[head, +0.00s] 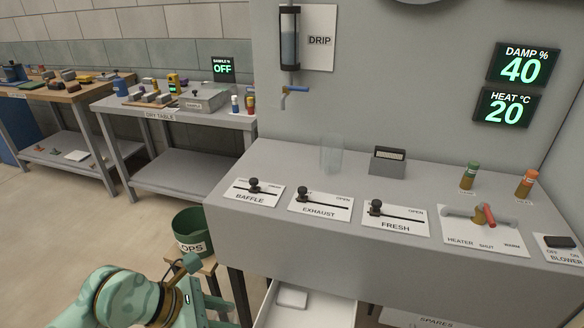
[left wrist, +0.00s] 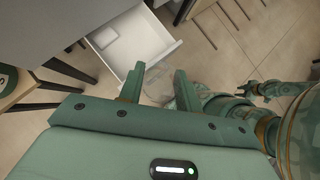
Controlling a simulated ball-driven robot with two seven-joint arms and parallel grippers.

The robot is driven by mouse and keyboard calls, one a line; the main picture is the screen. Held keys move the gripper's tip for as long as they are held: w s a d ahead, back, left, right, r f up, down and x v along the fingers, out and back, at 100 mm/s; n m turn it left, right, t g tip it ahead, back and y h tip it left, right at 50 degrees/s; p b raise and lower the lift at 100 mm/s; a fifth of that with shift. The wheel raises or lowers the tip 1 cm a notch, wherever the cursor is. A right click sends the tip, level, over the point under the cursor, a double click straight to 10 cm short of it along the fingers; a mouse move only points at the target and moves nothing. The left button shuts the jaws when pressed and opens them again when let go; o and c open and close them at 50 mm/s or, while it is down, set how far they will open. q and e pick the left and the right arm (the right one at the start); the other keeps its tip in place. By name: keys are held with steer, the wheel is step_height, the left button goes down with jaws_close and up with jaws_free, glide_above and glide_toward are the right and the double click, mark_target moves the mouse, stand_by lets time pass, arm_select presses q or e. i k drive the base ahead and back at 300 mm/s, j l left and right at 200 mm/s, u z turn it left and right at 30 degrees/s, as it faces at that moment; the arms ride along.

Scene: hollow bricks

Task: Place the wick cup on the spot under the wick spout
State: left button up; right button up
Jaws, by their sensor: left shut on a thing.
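My left gripper (left wrist: 158,82) is shut on a clear, see-through thing (left wrist: 156,88), likely the wick cup; its outline is faint between the two fingers. In the head view my left gripper is low at the bottom left, below the bench edge, and its fingertips are hard to make out. A spout with a blue handle (head: 293,91) hangs on the wall under a clear tube (head: 290,42) beside a DRIP sign. I see no label reading wick. A clear upright cylinder (head: 331,155) stands on the bench near the wall.
The grey bench (head: 300,165) carries the BAFFLE, EXHAUST and FRESH slider plates along its front. An open white drawer (head: 265,315) juts out below it. A green bucket (head: 192,224) on a stool stands left of the bench. A dry table (head: 185,122) stands behind.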

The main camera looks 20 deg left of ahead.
mark_target(112, 100)
steer(key=i+j, duration=0.1)
steer(key=j, duration=1.25)
steer(key=i+j, duration=0.15)
steer(key=j, duration=0.5)
steer(key=i+j, duration=0.1)
steer(key=j, duration=1.25)
steer(key=i+j, duration=0.25)
steer(key=j, duration=0.2)
steer(key=i+j, duration=0.3)
steer(key=j, duration=0.15)
steer(key=i+j, duration=0.25)
steer(key=j, duration=0.2)
steer(key=i+j, duration=0.3)
steer(key=j, duration=0.15)
steer(key=i+j, duration=0.25)
steer(key=j, duration=0.25)
steer(key=i+j, duration=0.3)
steer(key=j, duration=0.15)
steer(key=i+j, duration=0.25)
steer(key=j, duration=0.2)
